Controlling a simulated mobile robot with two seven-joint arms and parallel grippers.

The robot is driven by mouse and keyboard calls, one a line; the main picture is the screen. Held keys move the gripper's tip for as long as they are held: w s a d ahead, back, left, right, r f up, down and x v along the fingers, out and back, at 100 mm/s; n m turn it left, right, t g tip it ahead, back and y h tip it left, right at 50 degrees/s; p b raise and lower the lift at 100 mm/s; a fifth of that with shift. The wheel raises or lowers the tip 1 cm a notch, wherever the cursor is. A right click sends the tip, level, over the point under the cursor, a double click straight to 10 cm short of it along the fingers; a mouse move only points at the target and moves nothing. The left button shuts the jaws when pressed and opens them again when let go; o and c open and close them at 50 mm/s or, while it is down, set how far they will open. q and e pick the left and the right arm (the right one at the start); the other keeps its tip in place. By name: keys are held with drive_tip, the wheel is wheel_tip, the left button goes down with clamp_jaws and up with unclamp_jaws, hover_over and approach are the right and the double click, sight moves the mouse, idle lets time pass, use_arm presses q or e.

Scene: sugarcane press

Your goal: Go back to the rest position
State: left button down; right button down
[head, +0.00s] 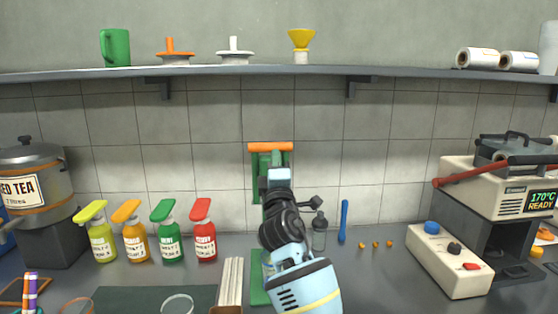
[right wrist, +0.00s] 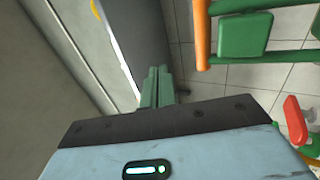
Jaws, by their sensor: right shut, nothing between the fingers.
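My right gripper (head: 280,160) is raised in the middle of the head view, in front of the green press (head: 258,292). My right arm hides much of the press. The press has an orange bar (head: 270,147) across its top. In the right wrist view, the green fingers of my right gripper (right wrist: 157,75) are together with nothing between them. The orange bar (right wrist: 201,35) and a green block of the press (right wrist: 243,35) show to the right of the fingers, apart from them. My left gripper is not in view.
A wall shelf (head: 210,71) runs above, holding a green mug (head: 115,47) and a yellow funnel (head: 302,40). Several pump bottles stand left, including a red one (head: 203,235). A control box (head: 450,260) and heated machine (head: 500,188) stand right.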

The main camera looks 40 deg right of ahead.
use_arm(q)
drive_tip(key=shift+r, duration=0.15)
use_arm(e)
drive_tip(key=shift+s+a, duration=0.3)
drive_tip(key=shift+s, duration=0.2)
drive_tip(key=shift+s+a, duration=0.3)
drive_tip(key=shift+s, duration=0.2)
